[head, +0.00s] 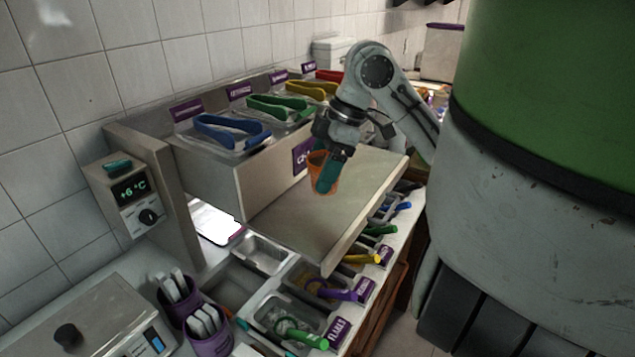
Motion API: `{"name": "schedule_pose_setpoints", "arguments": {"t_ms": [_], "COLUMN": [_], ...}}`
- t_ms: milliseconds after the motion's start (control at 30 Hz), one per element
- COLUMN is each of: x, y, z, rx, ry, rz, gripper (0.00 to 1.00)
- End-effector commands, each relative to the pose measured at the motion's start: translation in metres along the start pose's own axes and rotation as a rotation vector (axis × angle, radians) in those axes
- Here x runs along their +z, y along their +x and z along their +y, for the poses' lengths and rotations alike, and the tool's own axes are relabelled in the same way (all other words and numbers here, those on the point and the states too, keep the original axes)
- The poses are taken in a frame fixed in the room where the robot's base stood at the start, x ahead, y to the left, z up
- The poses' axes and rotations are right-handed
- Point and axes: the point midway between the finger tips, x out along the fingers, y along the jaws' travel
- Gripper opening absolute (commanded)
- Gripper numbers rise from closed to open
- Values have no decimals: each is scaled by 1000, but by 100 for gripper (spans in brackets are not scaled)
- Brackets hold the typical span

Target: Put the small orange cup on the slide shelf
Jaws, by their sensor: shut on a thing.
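The small orange cup (315,162) is in the head view, at or just above the back part of the slide shelf (305,228). My gripper (327,178) is shut on the cup, with a teal finger covering part of its front. The cup looks upright or nearly so. I cannot tell whether its base touches the shelf. The slide shelf is a flat beige board jutting out in front of the topping case, and its surface around the cup is bare.
Blue tongs (232,131) and several other coloured tongs lie on the case behind the shelf. Metal bins with coloured-handled scoops sit below the shelf's front edge. Purple cups (208,335) of white utensils, a scale (95,325) and a temperature controller (128,195) are at left.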

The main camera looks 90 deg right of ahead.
Motion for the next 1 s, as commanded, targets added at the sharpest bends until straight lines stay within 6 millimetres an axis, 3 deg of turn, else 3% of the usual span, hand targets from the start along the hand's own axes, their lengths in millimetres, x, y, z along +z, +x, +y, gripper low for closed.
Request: {"name": "schedule_pose_setpoints", "arguments": {"t_ms": [333, 533, 967, 1000], "x": [6, 17, 20, 20], "y": [27, 51, 58, 58], "z": [22, 22, 22, 22], "rx": [-3, -2, 1, 1], "ry": [1, 1, -1, -1], "rz": [1, 1, -1, -1], "gripper": [48, 48, 48, 77]}}
